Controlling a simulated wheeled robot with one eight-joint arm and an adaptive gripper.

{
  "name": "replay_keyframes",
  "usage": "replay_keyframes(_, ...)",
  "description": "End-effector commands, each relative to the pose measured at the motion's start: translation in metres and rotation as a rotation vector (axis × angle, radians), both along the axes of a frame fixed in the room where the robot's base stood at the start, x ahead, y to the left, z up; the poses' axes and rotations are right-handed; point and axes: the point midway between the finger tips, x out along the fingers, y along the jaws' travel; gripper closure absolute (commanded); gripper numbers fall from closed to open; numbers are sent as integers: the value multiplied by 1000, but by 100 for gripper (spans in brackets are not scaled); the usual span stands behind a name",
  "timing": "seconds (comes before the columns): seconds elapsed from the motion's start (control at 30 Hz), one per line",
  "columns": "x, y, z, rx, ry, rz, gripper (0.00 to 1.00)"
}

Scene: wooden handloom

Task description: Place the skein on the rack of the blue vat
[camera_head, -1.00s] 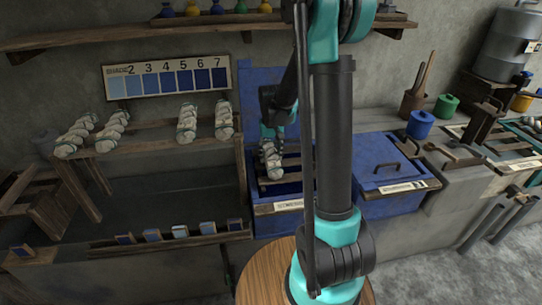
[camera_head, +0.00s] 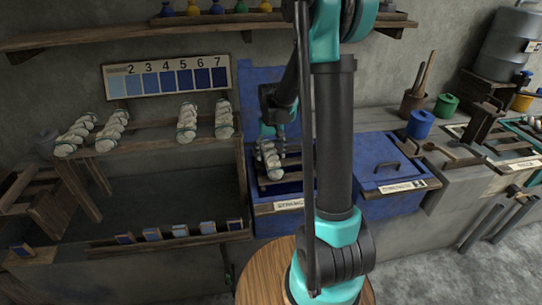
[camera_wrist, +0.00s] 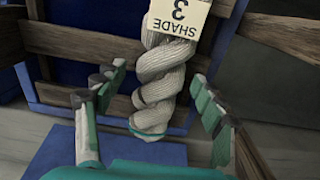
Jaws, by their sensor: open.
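A white twisted skein (camera_head: 270,163) lies on the wooden rack (camera_head: 264,182) of the open blue vat (camera_head: 302,190). In the wrist view the skein (camera_wrist: 164,82) carries a tag reading "SHADE 3" and a teal tie at its near end. The slats of the rack (camera_wrist: 85,42) run beneath it. My gripper (camera_head: 275,138) is just above the skein in the head view. In the wrist view my gripper (camera_wrist: 165,95) is open, its fingers apart on either side of the skein with visible gaps.
Several other skeins (camera_head: 187,122) rest on a wooden stand at the left, below a numbered shade chart (camera_head: 168,80). A lidded blue vat (camera_head: 385,185) stands to the right. A wooden shelf (camera_head: 130,36) crosses the wall above.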

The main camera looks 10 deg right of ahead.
Motion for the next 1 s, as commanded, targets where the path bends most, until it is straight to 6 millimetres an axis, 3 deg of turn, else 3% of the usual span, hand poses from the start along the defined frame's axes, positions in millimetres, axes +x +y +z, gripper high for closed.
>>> replay_keyframes(0.4, -1, 0, 78, 0, 0, 0, 30)
replay_keyframes(0.6, -1, 0, 104, 0, 0, 0, 30)
replay_keyframes(0.73, -2, 0, 112, 0, -2, 0, 30)
replay_keyframes(0.83, -13, -4, 111, 2, -19, -1, 30)
replay_keyframes(1.0, -65, -16, 94, 7, -102, -3, 30)
